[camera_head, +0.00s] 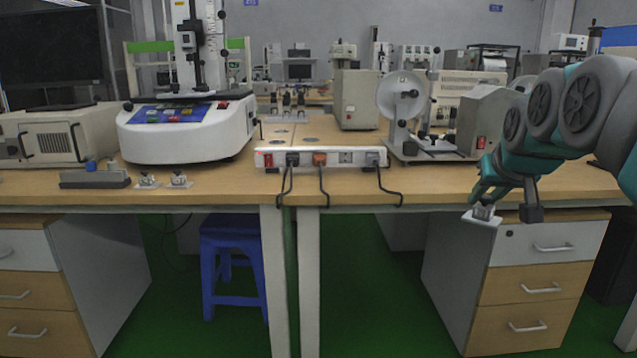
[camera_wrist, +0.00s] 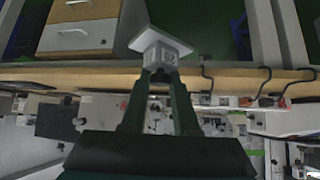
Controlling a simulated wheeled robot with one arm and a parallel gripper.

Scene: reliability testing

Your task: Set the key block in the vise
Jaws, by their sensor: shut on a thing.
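A small pale metal block on a square plate, likely the key block (camera_head: 482,215), is in my gripper (camera_head: 485,204) at the right of the head view, in front of the table edge. In the wrist view the key block (camera_wrist: 160,45) sits between the fingertips of my gripper (camera_wrist: 161,77), its plate pointing away from the fingers. My gripper is shut on it. A low grey fixture (camera_head: 95,179) with a blue part on top lies at the left front of the table; it may be the vise, but it is too small to be sure.
Two similar small metal pieces, a left one (camera_head: 147,181) and a right one (camera_head: 179,180), stand beside the grey fixture. A white tester (camera_head: 185,135) stands behind them. A power strip (camera_head: 345,158) with hanging cables lies at the middle table edge. A blue stool (camera_head: 232,255) is below.

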